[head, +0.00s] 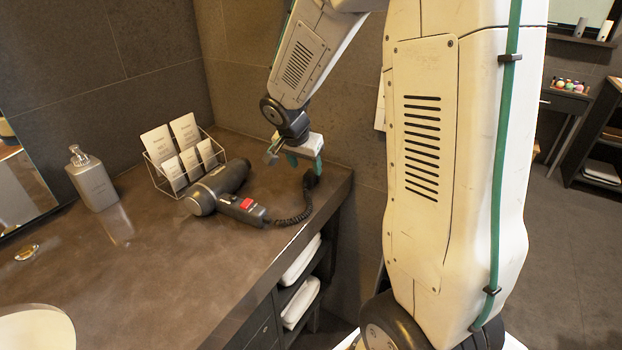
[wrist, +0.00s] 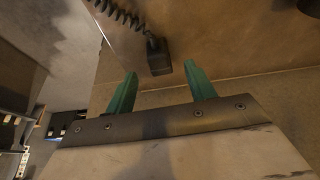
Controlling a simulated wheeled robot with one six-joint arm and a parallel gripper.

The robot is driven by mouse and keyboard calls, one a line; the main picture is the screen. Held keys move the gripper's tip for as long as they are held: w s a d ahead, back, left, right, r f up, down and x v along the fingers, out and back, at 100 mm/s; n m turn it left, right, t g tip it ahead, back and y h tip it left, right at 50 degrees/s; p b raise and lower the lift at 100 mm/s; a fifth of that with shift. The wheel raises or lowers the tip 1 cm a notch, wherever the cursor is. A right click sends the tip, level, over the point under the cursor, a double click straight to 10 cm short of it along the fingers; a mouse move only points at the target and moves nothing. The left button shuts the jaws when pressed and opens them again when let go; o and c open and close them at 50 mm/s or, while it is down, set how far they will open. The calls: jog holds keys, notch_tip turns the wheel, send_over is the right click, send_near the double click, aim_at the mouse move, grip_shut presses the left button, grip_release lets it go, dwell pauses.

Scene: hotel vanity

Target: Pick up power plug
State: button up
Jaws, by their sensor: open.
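The black power plug (wrist: 159,62) lies on the brown countertop at the end of a coiled cord, ahead of my gripper in the wrist view. It also shows in the head view (head: 311,180) near the counter's right edge. My gripper (wrist: 160,80) is open, with its two green fingers apart and nothing between them. In the wrist view the plug appears just beyond the fingertips, roughly centred between them. In the head view my gripper (head: 303,162) is over the counter's far right corner, close to the plug. I cannot tell whether a finger touches it.
A black hair dryer (head: 218,188) lies left of the plug, joined by the coiled cord (head: 292,219). A wire rack (head: 181,163) with cards stands behind it, and a soap dispenser (head: 92,180) stands further left.

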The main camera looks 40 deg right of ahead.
aim_at(309, 174)
jog(key=x, duration=0.4)
jog(key=shift+d+f, duration=0.15)
jog(key=shift+f, duration=0.2)
jog(key=c, duration=1.1)
jog(key=shift+r, duration=0.2)
